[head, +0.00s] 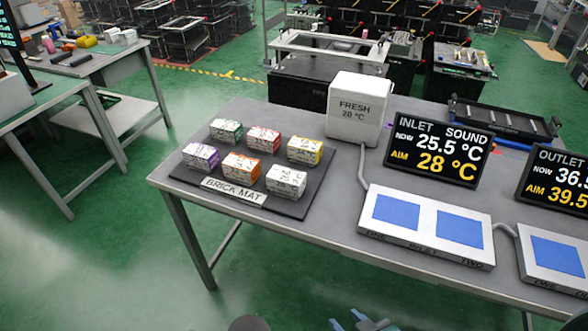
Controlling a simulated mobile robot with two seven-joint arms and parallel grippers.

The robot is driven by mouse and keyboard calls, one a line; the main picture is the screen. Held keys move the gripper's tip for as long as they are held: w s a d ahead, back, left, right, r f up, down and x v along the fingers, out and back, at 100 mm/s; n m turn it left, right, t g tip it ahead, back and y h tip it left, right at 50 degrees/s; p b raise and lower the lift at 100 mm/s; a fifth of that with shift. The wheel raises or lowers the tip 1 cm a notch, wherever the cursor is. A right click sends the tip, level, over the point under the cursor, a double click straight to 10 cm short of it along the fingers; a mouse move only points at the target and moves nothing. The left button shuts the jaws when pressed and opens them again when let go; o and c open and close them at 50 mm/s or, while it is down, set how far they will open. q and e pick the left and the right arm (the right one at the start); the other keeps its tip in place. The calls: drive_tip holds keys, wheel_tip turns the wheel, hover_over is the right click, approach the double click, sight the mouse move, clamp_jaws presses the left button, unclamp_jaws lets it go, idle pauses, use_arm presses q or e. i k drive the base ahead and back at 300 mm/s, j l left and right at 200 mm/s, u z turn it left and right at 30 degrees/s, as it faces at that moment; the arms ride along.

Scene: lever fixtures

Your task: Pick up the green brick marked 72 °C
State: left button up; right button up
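The green brick (226,130) sits at the back left of the dark brick mat (312,196), with white marked faces and some green showing. Its marking is too small to read. A red brick (263,138) stands to its right and a purple brick (201,156) in front of it. My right gripper (358,321) shows only partly at the bottom edge, in front of the table and well away from the bricks. Its bluish fingers look apart, with nothing seen between them. My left gripper is not in view.
Yellow (304,150), orange (241,166) and white (287,181) bricks share the mat. A white FRESH 20 °C box (357,112) stands behind right. An inlet display (438,150) and a white panel with two blue pads (427,226) stand to the right.

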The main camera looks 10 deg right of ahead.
sight(225, 131)
drive_tip(key=u, duration=0.2)
drive_tip(key=i+j+z, duration=0.2)
drive_tip(key=i+j, duration=0.2)
drive_tip(key=i+j+u, duration=0.1)
drive_tip(key=j+u, duration=0.4)
drive_tip(key=i+j+u, duration=0.2)
drive_tip(key=u, duration=0.25)
drive_tip(key=i+j+u, duration=0.2)
drive_tip(key=u, duration=0.3)
drive_tip(key=i+j+u, duration=0.25)
drive_tip(key=u, duration=0.25)
drive_tip(key=i+z, duration=0.35)
drive_tip(key=i+j+z, duration=0.15)
drive_tip(key=z, duration=0.2)
drive_tip(key=i+j+z, duration=0.35)
drive_tip(key=i+l, duration=0.05)
drive_tip(key=l, duration=0.05)
